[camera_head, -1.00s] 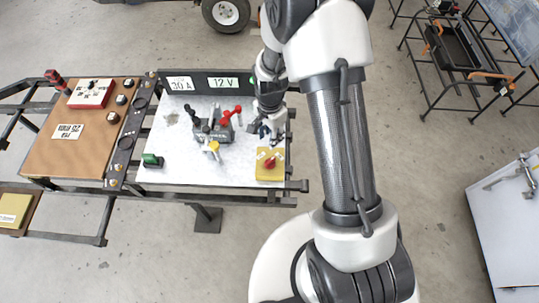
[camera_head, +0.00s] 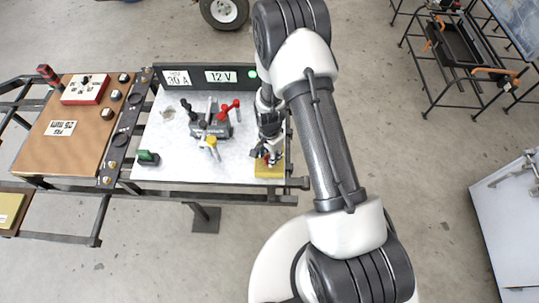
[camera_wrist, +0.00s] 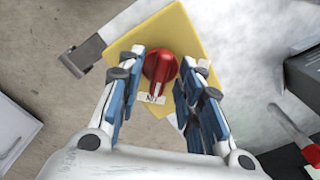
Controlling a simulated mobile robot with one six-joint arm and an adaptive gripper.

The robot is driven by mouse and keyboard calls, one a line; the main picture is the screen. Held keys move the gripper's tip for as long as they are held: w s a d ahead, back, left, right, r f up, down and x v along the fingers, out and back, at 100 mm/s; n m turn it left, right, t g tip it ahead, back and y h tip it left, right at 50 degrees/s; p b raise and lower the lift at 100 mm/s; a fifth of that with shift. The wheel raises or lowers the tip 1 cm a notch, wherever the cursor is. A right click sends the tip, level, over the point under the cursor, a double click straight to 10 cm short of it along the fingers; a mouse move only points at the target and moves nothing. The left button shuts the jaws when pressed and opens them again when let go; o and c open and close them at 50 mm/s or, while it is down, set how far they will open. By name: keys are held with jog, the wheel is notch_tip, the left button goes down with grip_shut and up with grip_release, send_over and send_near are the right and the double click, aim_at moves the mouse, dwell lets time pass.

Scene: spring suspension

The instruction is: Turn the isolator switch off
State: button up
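The isolator switch is a red rotary knob (camera_wrist: 160,68) on a yellow plate (camera_wrist: 188,28), which lies at the front right corner of the white panel in the head view (camera_head: 268,174). A small label, partly covered by the knob, shows beside it in the wrist view. My gripper (camera_wrist: 161,75) is open over the switch, with one blue-padded finger on each side of the knob. Gaps show between the fingers and the knob. In the head view my gripper (camera_head: 268,158) covers most of the knob.
A block with red, black and yellow levers (camera_head: 212,125) stands on the white panel (camera_head: 180,172), left of my gripper. A green switch (camera_head: 148,157) sits at its front left. A dark board (camera_head: 205,77) reading "30 A" and "12 V" stands behind. A brown board (camera_head: 60,150) lies further left.

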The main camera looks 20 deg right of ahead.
jog(key=shift+c, duration=0.2)
grip_shut()
jog(key=shift+n, duration=0.4)
jog(key=n, duration=0.3)
jog(key=shift+n+b, duration=0.3)
jog(key=n, duration=0.4)
jog(key=shift+n, duration=0.3)
jog(key=n, duration=0.4)
jog(key=shift+n+b, duration=0.3)
jog(key=shift+b, duration=0.05)
jog(key=shift+n, duration=2.1)
jog(key=shift+o, duration=0.2)
grip_release()
